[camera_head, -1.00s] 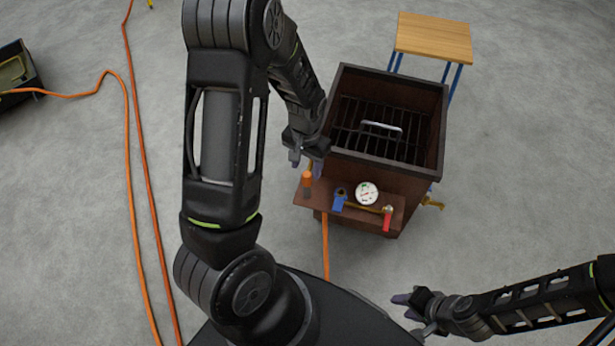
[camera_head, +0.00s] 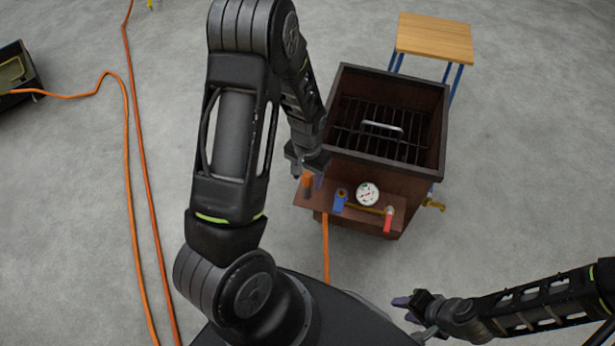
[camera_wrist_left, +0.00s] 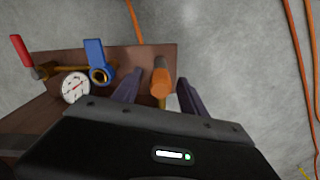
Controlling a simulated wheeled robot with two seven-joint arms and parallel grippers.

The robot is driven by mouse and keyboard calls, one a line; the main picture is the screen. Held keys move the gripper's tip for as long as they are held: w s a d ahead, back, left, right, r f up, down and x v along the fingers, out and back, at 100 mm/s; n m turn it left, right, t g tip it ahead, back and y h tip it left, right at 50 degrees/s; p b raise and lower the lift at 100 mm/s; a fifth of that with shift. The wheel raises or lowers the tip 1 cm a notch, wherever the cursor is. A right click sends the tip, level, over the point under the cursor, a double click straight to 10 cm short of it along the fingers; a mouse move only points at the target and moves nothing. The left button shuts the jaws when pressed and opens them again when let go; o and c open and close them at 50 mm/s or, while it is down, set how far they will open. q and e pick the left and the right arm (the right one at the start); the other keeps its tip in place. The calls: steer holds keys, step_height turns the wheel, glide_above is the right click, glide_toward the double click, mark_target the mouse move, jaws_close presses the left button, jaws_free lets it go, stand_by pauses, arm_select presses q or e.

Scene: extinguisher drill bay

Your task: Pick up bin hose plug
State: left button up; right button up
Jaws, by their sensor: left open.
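The hose plug (camera_head: 307,186) is a short orange cylinder at the left end of the brown shelf on the bin's front. In the left wrist view the plug (camera_wrist_left: 161,84) stands between the two purple fingers of my left gripper (camera_wrist_left: 160,92), with a gap on each side. In the head view my left gripper (camera_head: 308,179) is open at the plug, pointing down. The brown bin (camera_head: 345,140) has a dark grate with a metal handle inside. My right gripper (camera_head: 402,301) is at the lower right, apart from the bin; its finger gap is too small to tell.
The shelf (camera_head: 322,198) also carries a blue valve handle (camera_head: 339,201), a white gauge (camera_head: 367,194) and a red handle (camera_head: 388,219). An orange hose (camera_head: 326,250) hangs below it. A wooden-topped table (camera_head: 435,37) stands behind the bin. Orange hoses cross the floor at left.

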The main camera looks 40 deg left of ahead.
arm_select(q)
jaws_close()
stand_by(0.6)
